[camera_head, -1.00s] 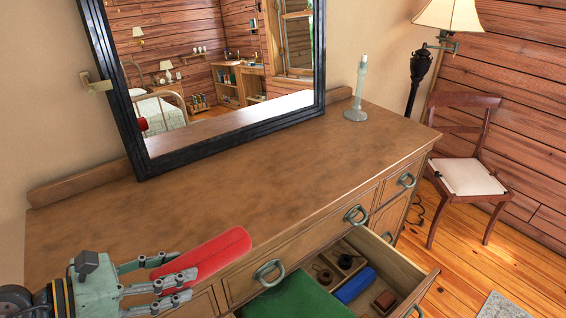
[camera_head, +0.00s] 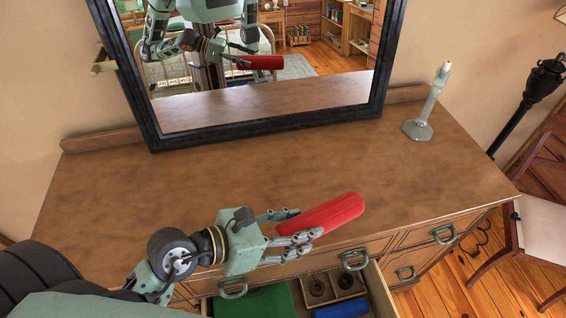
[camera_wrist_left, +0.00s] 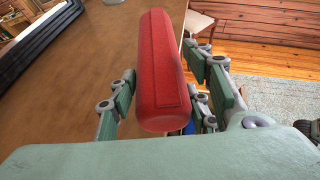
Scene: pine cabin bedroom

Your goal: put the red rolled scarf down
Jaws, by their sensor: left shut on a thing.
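The red rolled scarf (camera_head: 328,213) is held in my left gripper (camera_head: 288,232), near the front edge of the dresser top (camera_head: 240,175). The fingers are shut around its near end and its far end points right and slightly back. In the left wrist view the scarf (camera_wrist_left: 160,70) lies lengthwise between the green finger pads (camera_wrist_left: 165,100). It appears to be above the dresser top; the exact gap cannot be told. My right gripper is not clearly seen.
A black-framed mirror (camera_head: 258,120) stands at the back of the dresser. A pale candlestick (camera_head: 420,128) stands at the back right. Below the front edge an open drawer (camera_head: 378,292) holds a green cloth (camera_head: 255,302), a blue roll (camera_head: 340,309) and small round items. The middle of the top is bare.

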